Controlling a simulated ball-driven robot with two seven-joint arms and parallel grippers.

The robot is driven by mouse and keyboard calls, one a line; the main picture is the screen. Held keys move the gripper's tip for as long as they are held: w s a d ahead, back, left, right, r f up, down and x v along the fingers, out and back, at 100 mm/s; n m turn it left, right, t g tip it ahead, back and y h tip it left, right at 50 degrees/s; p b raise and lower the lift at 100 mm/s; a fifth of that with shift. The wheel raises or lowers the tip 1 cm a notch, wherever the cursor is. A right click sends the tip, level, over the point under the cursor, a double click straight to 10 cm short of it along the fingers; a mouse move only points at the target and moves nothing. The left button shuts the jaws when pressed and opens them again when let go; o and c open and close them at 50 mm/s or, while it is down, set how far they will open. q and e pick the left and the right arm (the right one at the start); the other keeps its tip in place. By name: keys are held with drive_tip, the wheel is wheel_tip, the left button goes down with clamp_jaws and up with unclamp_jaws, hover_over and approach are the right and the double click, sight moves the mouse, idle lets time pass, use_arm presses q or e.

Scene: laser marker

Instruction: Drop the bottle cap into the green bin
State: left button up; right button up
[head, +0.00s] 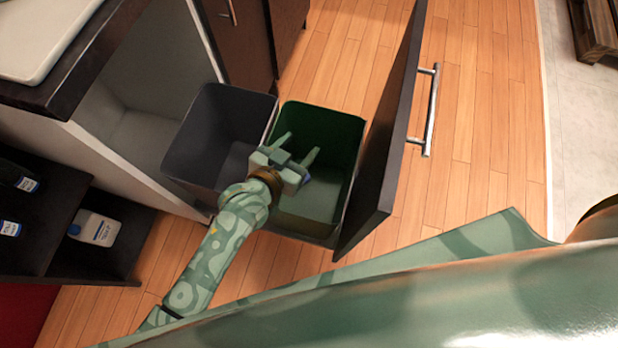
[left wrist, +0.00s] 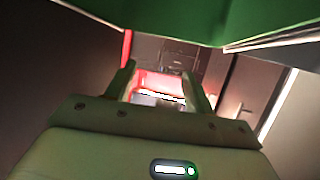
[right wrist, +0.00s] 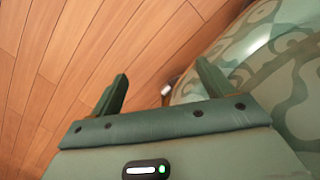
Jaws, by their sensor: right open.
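The green bin (head: 340,140) stands in the pulled-out drawer, right of a dark grey bin. My left gripper (head: 297,146) is over the green bin's opening, near its left side. Its two fingers are spread apart, with nothing visible between them. In the left wrist view the left gripper (left wrist: 160,85) also shows its fingers apart, with a green panel above that looks like part of the bin. I cannot make out the bottle cap in any view. My right gripper (right wrist: 160,90) is open and empty, with the wood floor beyond it.
The dark grey bin (head: 222,130) adjoins the green bin. The open drawer front (head: 385,150) with its metal handle (head: 430,110) stands on the right. A lower shelf holds a white bottle (head: 94,228). Wood floor (head: 480,150) lies clear beyond the drawer.

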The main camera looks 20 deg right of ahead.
use_arm(q)
drive_tip(key=p+v, duration=0.7)
drive_tip(key=v, duration=0.9)
use_arm(e)
wheel_tip(320, 180, up, 6)
drive_tip(key=w+a, duration=0.1)
drive_tip(key=a, duration=0.1)
drive_tip(key=shift+f+m+t, duration=0.2)
drive_tip(key=shift+m+t, duration=0.1)
drive_tip(key=shift+t, duration=0.1)
use_arm(q)
drive_tip(key=shift+s+a, duration=0.1)
